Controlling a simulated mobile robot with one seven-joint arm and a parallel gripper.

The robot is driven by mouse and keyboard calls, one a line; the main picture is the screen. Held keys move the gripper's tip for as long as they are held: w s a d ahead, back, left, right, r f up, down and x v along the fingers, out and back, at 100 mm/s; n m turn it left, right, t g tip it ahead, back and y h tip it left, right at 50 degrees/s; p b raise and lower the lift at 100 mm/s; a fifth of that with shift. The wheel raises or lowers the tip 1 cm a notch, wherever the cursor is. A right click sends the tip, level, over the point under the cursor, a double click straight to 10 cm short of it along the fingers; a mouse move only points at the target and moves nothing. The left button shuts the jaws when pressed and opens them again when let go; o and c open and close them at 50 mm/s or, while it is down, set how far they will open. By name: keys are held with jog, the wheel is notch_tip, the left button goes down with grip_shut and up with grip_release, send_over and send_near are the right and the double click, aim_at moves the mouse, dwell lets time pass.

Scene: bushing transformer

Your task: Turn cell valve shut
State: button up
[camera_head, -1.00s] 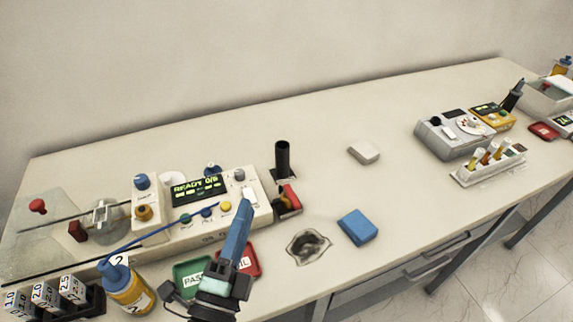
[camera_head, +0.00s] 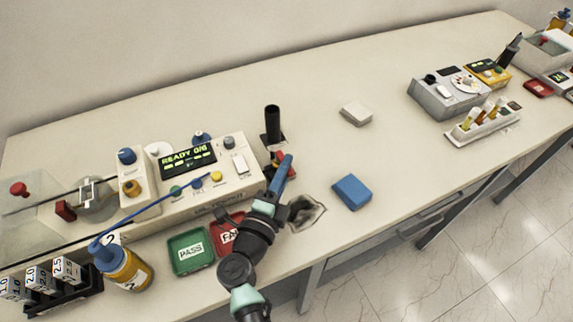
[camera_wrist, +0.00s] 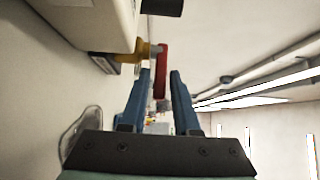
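The cell valve is at the right end of the white tester. Its red lever (camera_wrist: 161,72) and brass body (camera_wrist: 133,52) show ahead of my fingers in the wrist view. In the head view the red part (camera_head: 268,170) is partly hidden by my gripper. My gripper (camera_head: 286,160) has blue fingers and is right beside the valve. In the wrist view my gripper (camera_wrist: 160,78) is open, and the lever appears between the fingertips. I cannot tell whether either finger touches it.
The white tester (camera_head: 190,185) reads "READY 0/8". A black cylinder (camera_head: 272,122) stands behind the valve. Green PASS (camera_head: 187,265) and red FAIL trays, a bottle (camera_head: 128,268), a dark-edged patch (camera_head: 306,212) and a blue block (camera_head: 352,192) are nearby.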

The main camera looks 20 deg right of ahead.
jog(key=shift+w+d, duration=0.4)
jog(key=shift+w, duration=0.05)
grip_shut()
